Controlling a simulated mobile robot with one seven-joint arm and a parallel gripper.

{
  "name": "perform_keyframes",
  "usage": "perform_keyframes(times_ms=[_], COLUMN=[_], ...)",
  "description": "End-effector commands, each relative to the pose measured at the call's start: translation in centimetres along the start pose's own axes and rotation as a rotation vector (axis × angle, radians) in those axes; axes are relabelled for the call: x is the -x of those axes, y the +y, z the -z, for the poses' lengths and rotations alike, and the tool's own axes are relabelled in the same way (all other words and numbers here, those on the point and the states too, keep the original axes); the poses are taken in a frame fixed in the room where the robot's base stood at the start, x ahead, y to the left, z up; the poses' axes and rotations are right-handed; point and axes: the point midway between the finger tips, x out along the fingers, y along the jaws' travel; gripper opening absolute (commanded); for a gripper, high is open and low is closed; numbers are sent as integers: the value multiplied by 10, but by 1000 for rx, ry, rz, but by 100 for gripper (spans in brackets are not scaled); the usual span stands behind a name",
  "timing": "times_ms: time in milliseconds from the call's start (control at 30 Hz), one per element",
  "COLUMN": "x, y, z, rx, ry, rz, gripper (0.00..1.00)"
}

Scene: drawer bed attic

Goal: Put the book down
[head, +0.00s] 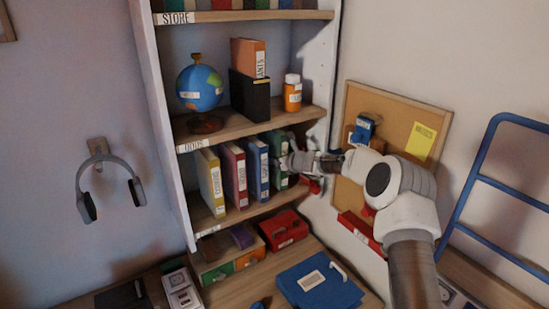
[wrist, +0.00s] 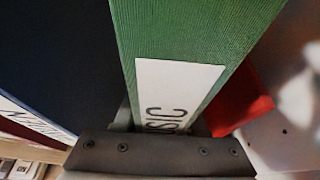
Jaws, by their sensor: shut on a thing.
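The green book (head: 279,160) is at the right end of the row of books on the lower shelf (head: 243,215). My gripper (head: 292,161) reaches in from the right and is shut on it. In the wrist view the green book (wrist: 190,40) fills the middle, its white label partly reading "SIC" above the dark gripper edge (wrist: 160,153). The blue book (head: 258,168) stands just left of it. A dark cover (wrist: 60,60) is close beside the green book in the wrist view. Whether the green book's bottom touches the shelf is hidden.
Yellow (head: 211,182) and maroon (head: 233,174) books stand further left. Above are a globe (head: 200,88), an upright black box (head: 250,96) and an orange bottle (head: 292,94). Below, a red box (head: 284,229) and a blue folder (head: 318,282) lie on the desk. A corkboard (head: 390,105) hangs right.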

Motion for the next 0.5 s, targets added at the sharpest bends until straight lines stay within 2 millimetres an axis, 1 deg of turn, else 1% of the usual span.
perform_keyframes(times_ms=[33,67,133,500], x=[-3,-5,-7,-8], y=[1,0,0,0], z=[-3,5,10,12], rx=[1,-2,-2,1], ry=[-2,-1,-3,-4], rz=[-1,0,0,-1], gripper=[0,0,0,0])
